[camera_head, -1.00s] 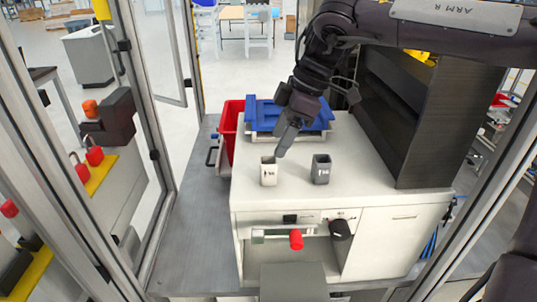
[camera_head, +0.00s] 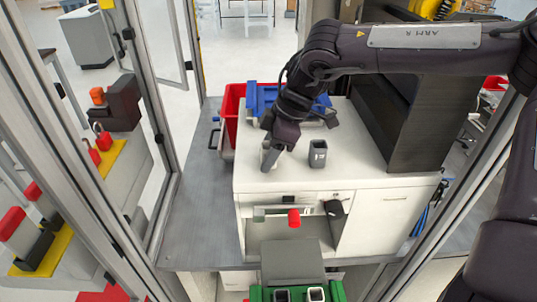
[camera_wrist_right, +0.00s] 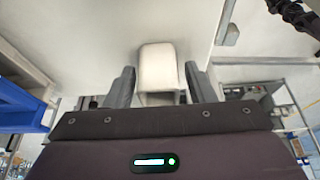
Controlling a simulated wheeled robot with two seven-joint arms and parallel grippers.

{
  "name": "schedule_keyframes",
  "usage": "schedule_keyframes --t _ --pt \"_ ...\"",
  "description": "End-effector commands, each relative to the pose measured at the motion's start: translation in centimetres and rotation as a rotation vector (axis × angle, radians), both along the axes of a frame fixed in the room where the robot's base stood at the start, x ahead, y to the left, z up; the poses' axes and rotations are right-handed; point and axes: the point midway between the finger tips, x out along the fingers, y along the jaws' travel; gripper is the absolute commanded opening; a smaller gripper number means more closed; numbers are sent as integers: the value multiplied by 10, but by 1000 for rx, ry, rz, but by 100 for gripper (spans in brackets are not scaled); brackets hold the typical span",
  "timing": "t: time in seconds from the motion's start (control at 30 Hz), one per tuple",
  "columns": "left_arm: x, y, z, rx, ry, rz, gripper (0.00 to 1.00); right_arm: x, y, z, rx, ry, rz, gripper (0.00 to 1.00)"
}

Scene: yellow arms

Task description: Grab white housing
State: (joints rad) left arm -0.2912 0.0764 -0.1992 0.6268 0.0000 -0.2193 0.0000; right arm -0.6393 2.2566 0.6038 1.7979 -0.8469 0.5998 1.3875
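The white housing (camera_wrist_right: 158,68) stands on the white worktop. In the right wrist view it sits between the two grey fingers of my right gripper (camera_wrist_right: 160,82). The fingers are spread on either side of it, with a narrow gap showing on the right side. In the head view my right gripper (camera_head: 270,160) reaches down over the housing and hides most of it. A dark grey housing (camera_head: 318,154) stands upright on the worktop to the right of the gripper. My left gripper is not in view.
A red bin (camera_head: 232,112) and a blue tray (camera_head: 262,100) are behind the gripper. A tall black cabinet (camera_head: 425,125) stands at the right of the worktop (camera_head: 355,172). A green holder (camera_head: 256,294) with a grey and a white-rimmed piece shows at the bottom edge.

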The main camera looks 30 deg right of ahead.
Motion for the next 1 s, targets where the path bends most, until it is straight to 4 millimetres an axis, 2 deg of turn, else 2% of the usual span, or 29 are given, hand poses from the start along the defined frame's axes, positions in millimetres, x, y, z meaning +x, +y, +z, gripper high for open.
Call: schedule_keyframes --t 0.03,0.2,0.3,0.57,0.73,0.87,1.0 --pt "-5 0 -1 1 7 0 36 0 0 0 0 0 0 42" --pt "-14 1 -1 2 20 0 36 0 0 0 0 0 0 20" --pt "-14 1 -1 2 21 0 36 0 0 0 0 0 0 11" --pt "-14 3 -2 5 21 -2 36 0 0 2 -1 -1 1 11" --pt "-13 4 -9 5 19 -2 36 1 0 14 -1 -5 1 11" --pt "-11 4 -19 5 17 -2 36 2 0 37 -3 -8 1 11" --pt "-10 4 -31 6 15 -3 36 2 0 77 -4 -11 0 11"
